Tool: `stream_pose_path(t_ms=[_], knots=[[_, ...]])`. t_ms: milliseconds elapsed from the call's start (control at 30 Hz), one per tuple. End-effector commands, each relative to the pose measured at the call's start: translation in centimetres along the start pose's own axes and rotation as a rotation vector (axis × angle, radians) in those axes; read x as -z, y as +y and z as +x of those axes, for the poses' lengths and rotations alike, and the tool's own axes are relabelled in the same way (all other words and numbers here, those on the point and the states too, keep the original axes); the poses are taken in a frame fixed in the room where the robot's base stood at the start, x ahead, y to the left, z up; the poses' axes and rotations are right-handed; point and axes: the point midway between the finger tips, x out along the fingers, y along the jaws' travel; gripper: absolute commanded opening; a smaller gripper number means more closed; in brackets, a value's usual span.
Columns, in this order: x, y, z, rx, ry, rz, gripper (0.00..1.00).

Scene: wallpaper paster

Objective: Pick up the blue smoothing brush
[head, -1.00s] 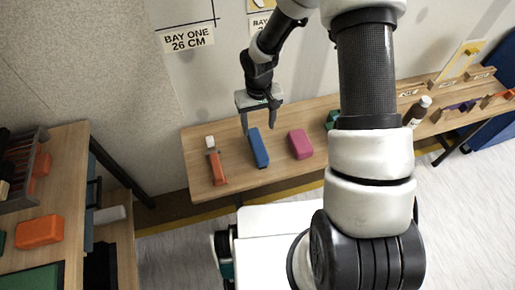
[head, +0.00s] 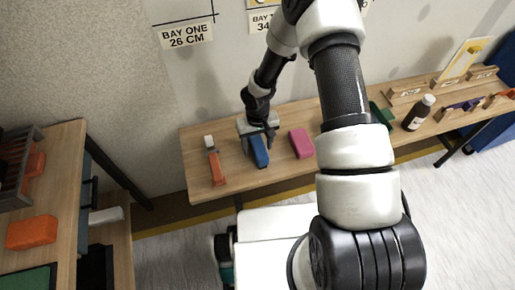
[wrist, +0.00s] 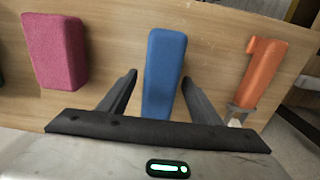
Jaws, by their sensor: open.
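The blue smoothing brush (head: 258,152) lies on the wooden bench against the wall, between an orange tool and a pink block. In the wrist view the blue brush (wrist: 163,72) stands lengthwise between the two fingers, with a gap on either side. My gripper (head: 262,141) is open, above and around the brush's far part. In the wrist view my gripper (wrist: 158,90) has its fingers apart and not closed on the brush. The brush's near end in the wrist view is hidden by the gripper body.
The orange tool (head: 215,163) lies left of the brush and the pink block (head: 301,143) lies right of it. A brown bottle (head: 419,112) stands further right. A side table (head: 62,175) with an orange block (head: 32,232) is at the left.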

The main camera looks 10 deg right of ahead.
Motion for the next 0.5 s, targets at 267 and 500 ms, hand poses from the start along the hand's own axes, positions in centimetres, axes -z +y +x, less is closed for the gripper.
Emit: stream_pose_path(t_ms=[267,500], knots=[[0.00,0.01,-0.04,0.000,0.000,-0.001,0.43],[0.02,0.00,-0.08,0.000,0.000,-0.001,0.06]])
